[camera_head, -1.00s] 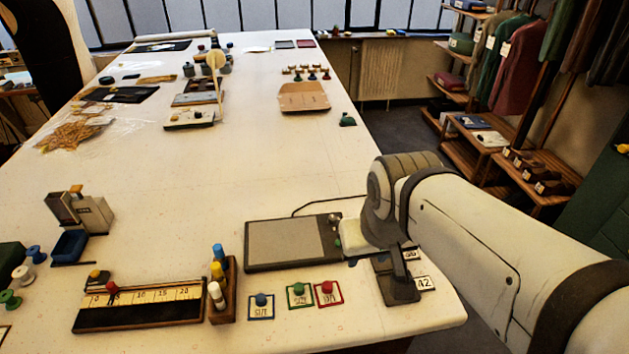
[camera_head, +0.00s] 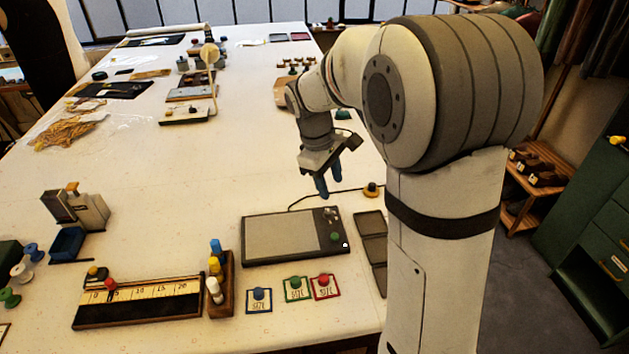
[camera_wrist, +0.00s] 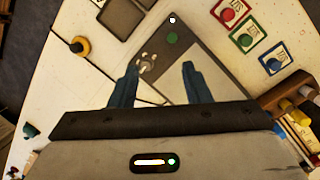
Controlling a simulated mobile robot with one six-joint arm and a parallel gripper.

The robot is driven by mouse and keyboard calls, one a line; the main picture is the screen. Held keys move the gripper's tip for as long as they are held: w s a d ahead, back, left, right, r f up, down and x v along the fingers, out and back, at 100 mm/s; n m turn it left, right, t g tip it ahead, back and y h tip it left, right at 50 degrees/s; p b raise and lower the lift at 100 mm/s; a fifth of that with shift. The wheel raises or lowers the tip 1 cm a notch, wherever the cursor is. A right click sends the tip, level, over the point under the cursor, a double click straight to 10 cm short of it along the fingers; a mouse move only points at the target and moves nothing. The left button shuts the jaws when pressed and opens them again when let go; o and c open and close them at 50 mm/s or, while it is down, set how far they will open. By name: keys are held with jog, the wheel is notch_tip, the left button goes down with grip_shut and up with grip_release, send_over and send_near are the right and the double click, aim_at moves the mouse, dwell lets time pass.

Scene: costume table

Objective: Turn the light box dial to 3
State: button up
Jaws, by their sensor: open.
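The light box (camera_head: 285,236) is a flat dark-framed box with a grey panel, lying near the front right of the table. Its control strip on the right side carries a dial (camera_head: 331,214) and a green button (camera_head: 336,237). My gripper (camera_head: 328,190) is above the table just behind the box's back right corner, pointing down. In the wrist view my gripper (camera_wrist: 155,82) is open and empty, with the dial (camera_wrist: 147,62) between its blue fingers, nearer the left one. The light box panel (camera_wrist: 205,75) shows there too. The dial's setting is too small to read.
A black cable leaves the box's back edge. Size cards (camera_head: 295,289) lie in front.

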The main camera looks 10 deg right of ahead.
aim_at(327, 211)
jog(key=w+a+f+n+g+h, duration=0.15)
jog(key=w+f+n, duration=0.25)
jog(key=w+f, duration=0.4)
jog(key=x, duration=0.2)
jog(key=p+x, duration=0.1)
jog(key=x, duration=0.2)
jog(key=p+x, duration=0.1)
jog(key=x, duration=0.1)
jog(key=shift+a+f, duration=0.15)
jog(key=shift+f, duration=0.25)
jog(key=shift+c, duration=0.3)
jog(key=shift+w, duration=0.1)
grip_shut()
